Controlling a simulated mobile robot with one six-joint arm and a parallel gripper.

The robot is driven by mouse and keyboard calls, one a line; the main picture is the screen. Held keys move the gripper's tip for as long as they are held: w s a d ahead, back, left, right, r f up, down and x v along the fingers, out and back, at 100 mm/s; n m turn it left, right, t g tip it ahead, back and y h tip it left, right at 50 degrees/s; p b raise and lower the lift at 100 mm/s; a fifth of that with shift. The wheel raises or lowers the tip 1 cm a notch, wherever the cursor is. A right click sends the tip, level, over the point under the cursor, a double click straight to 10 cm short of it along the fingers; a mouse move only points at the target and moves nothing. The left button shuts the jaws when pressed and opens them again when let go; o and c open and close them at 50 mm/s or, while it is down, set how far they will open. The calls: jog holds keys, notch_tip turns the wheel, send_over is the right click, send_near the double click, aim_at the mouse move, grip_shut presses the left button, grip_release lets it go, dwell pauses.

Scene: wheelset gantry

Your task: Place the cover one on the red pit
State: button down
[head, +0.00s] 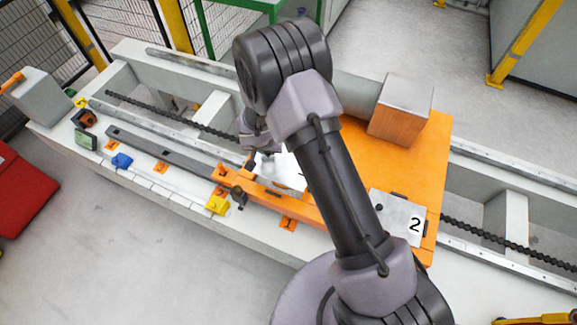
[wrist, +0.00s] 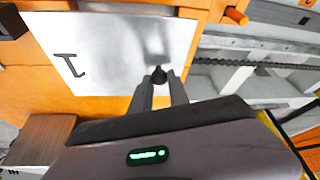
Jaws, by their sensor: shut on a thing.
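Cover one is a bright metal plate with a black "1" mark; it fills the upper middle of the wrist view (wrist: 105,55) and shows partly behind my arm in the head view (head: 288,172). My gripper (wrist: 160,82) is shut on the small black knob of cover one. In the head view my gripper (head: 262,158) is over the orange carriage and mostly hidden by my wrist. I cannot tell whether the plate rests on the carriage or is slightly raised. A red object (head: 28,195), perhaps the red pit, is at the left edge on the floor.
The orange carriage (head: 432,165) spans the grey gantry. A plate marked "2" (head: 398,216) lies on its right, and a block (head: 402,108) stands at the back. Blue (head: 122,160) and yellow (head: 217,204) parts sit along the front ledge. The front floor is clear.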

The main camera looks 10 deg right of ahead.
aim_at(267, 162)
jog(key=f+b, duration=0.1)
jog(key=f, duration=0.4)
jog(key=f+b, duration=0.1)
jog(key=f, duration=0.1)
jog(key=shift+w+a+f+b, duration=0.2)
jog(key=shift+a+f+b, duration=0.05)
jog(key=shift+f+b, duration=0.1)
jog(key=shift+f+b, duration=0.15)
jog(key=shift+b, duration=0.15)
jog(key=c, duration=1.3)
grip_release()
jog(key=shift+o, duration=0.2)
